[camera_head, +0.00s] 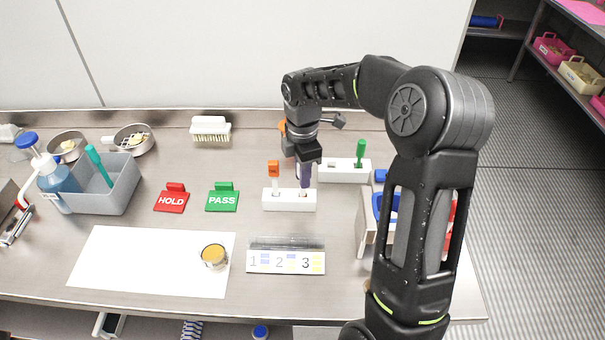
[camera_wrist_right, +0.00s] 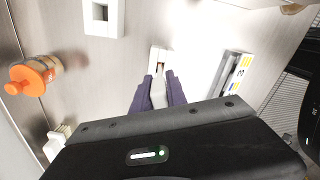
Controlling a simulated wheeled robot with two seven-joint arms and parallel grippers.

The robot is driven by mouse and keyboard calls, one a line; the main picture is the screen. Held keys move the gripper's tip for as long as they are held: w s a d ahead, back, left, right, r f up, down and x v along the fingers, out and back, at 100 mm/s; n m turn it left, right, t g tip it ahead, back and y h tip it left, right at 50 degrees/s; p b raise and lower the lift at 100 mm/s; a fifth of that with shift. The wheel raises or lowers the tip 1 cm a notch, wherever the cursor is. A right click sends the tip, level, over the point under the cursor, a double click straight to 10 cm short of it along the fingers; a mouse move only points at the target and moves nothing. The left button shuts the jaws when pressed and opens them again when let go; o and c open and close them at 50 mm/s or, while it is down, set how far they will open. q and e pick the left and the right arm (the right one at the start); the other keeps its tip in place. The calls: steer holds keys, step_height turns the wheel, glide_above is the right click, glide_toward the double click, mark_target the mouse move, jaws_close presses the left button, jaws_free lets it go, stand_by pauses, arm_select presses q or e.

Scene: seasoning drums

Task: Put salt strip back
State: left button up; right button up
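My right gripper (camera_head: 305,183) points down over the right part of a small white stand (camera_head: 290,203). In the right wrist view its purple fingers (camera_wrist_right: 158,95) are closed on a pale grey-white strip (camera_wrist_right: 158,92). The strip's far end is at or just above a slot in the white stand (camera_wrist_right: 160,62); I cannot tell if it is inserted. Its label is hidden, so I cannot confirm it is the salt strip. An orange-topped strip (camera_head: 273,170) stands upright in the left part of the same stand. My left gripper is not in view.
A second white stand (camera_head: 335,173) with a green-topped piece (camera_head: 361,150) is behind. A 1-2-3 card (camera_head: 286,262), a small amber-filled dish (camera_head: 214,257), red HOLD (camera_head: 171,200) and green PASS (camera_head: 222,200) signs lie around. An orange-lidded jar (camera_wrist_right: 35,75) is near the gripper.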

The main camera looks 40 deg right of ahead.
steer(key=o, duration=0.4)
steer(key=shift+r, duration=0.1)
step_height(320, 180, up, 12)
steer(key=shift+r+b, duration=0.1)
steer(key=shift+b, duration=0.45)
stand_by(0.4)
